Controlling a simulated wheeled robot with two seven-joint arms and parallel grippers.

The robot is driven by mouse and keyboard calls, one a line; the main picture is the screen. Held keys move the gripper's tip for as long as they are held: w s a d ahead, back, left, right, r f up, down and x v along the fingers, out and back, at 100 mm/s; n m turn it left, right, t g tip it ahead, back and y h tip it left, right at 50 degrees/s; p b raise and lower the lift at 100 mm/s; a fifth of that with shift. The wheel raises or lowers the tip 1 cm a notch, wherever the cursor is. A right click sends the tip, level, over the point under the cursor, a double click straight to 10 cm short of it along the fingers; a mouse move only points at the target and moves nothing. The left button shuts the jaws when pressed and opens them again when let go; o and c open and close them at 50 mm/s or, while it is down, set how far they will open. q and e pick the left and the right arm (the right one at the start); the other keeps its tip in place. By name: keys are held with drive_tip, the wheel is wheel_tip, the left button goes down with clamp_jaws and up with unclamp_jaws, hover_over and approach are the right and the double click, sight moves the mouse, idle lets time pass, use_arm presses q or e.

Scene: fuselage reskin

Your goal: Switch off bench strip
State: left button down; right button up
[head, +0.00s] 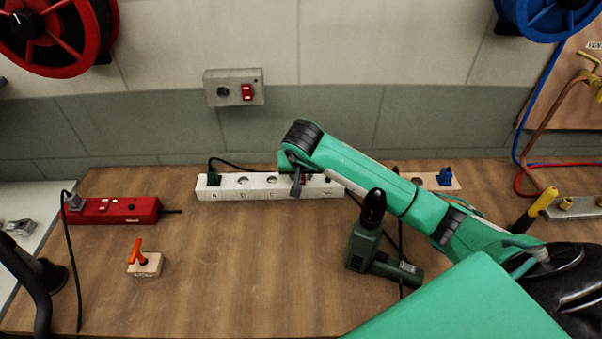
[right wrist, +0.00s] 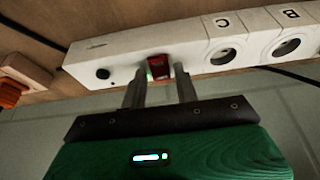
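The white bench strip (head: 257,193) lies along the back of the bench, with lettered sockets and a dark plug (head: 213,178) in its left socket. In the right wrist view the strip (right wrist: 120,58) shows its red rocker switch (right wrist: 160,65), with a green glow beside it. My right gripper (right wrist: 160,76) is at the strip, its two fingers apart with the switch visible between their tips. I cannot tell whether the tips touch it. In the head view my right gripper (head: 297,186) partly hides the strip's right part. My left gripper is not in view.
A red power strip (head: 115,211) and an orange-handled block (head: 145,264) are at left. A green drill (head: 365,244) stands beneath my right arm. A wall box (head: 234,88) has a red switch. A wooden block (head: 430,181) with a blue plug is at right. Front-centre bench is clear.

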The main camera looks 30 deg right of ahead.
clamp_jaws()
drive_tip(key=shift+w+b, duration=0.2)
drive_tip(key=shift+b, duration=0.45)
drive_tip(key=shift+d+g+y+b, duration=0.1)
drive_tip(key=shift+g+y+b, duration=0.2)
drive_tip(key=shift+g+b, duration=0.3)
drive_tip(key=shift+w+r+g, duration=0.15)
drive_tip(key=shift+g, duration=0.25)
drive_tip(key=shift+g+y, duration=0.3)
drive_tip(key=shift+y, duration=0.1)
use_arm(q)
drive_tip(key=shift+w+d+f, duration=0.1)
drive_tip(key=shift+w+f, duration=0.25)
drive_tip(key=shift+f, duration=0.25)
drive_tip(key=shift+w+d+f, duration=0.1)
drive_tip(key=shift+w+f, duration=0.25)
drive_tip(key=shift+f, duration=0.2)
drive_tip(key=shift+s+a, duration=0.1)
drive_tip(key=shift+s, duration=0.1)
use_arm(e)
drive_tip(key=shift+o, duration=1.9)
unclamp_jaws()
